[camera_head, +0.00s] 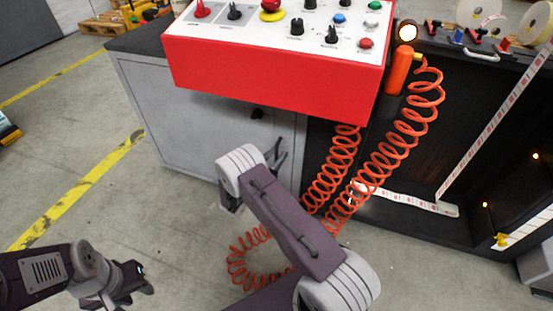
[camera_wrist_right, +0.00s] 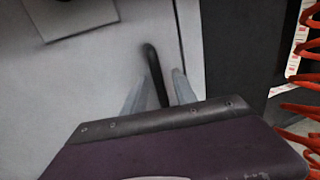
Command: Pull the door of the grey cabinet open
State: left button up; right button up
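The grey cabinet (camera_head: 190,110) stands under the red control box, its door facing me. Its black bar handle (camera_wrist_right: 154,72) shows upright near the door's right edge in the right wrist view. My right gripper (camera_head: 277,152) is at the door in the head view. In the wrist view the right gripper's fingers (camera_wrist_right: 158,90) are apart, one on each side of the handle's lower part; I cannot tell whether they touch it. The door looks shut. My left gripper (camera_head: 146,280) is low at the left, away from the cabinet, with its fingers apart and empty.
A red control box (camera_head: 270,80) with knobs overhangs the cabinet. Orange coiled hoses (camera_head: 385,150) hang right of the door, beside my right arm. A dark open bay (camera_head: 450,130) with a label strip is further right. The floor (camera_head: 130,195) left of my right arm is clear.

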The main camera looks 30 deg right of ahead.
grip_shut()
dwell(1.4)
